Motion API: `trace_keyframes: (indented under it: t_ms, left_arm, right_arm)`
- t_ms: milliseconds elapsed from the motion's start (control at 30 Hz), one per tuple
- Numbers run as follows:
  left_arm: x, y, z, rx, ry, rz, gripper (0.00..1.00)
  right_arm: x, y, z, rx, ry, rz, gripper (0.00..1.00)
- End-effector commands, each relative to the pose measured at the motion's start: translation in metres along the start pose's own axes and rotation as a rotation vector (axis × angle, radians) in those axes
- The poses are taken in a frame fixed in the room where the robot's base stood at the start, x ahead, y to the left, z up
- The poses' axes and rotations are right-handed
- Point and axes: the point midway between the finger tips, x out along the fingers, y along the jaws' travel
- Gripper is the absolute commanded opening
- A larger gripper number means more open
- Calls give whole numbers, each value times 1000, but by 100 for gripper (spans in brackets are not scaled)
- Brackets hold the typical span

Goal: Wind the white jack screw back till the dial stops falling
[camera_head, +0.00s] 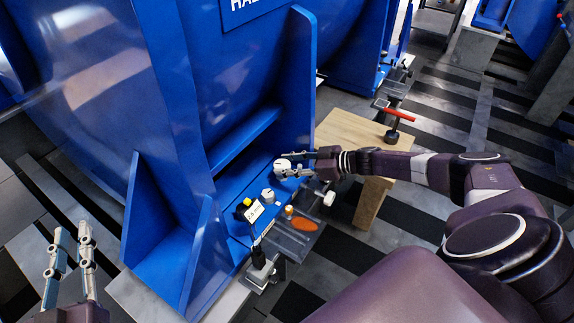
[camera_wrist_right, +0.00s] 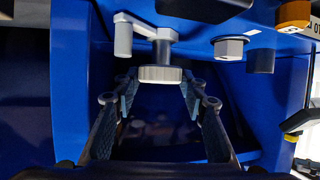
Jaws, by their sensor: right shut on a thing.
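The white jack screw (camera_head: 281,165) sits low on the blue motor's foot. Its round pale head (camera_wrist_right: 160,74) is between the fingers of my right gripper (camera_wrist_right: 160,92), with a short crank arm and a white peg above it. In the head view my right gripper (camera_head: 292,164) reaches in from the right and is shut on this head. A white-faced gauge with a yellow top (camera_head: 254,211) stands just left of the screw; its reading is too small to tell. My left gripper (camera_head: 70,262) is open and empty at the lower left.
A white hex bolt (camera_wrist_right: 230,47) is beside the screw. Blue upright ribs of the motor (camera_head: 300,70) flank the foot. A wooden bench (camera_head: 345,132) stands behind my right arm, with a red-handled tool (camera_head: 398,114) beyond. An orange patch (camera_head: 304,224) lies on a grey plate.

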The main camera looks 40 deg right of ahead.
Motion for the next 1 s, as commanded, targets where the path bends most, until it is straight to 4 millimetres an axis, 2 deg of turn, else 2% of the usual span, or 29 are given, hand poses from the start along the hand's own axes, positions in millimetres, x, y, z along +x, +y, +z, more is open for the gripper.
trace_keyframes:
  t_ms: [33, 200, 567, 1000]
  left_arm:
    - [0, 0, 0, 0, 0, 0, 19]
    - [0, 0, 0, 0, 0, 0, 19]
    - [0, 0, -4, 0, -2, 0, 19]
    - [3, 0, -42, 0, -2, 0, 19]
  right_arm:
    - [0, 2, -3, 0, 4, 3, 40]
    - [0, 2, -2, 0, 3, 3, 57]
    - [-1, 1, -1, 6, -1, 18, 57]
    - [0, -6, -3, 100, 1, 223, 57]
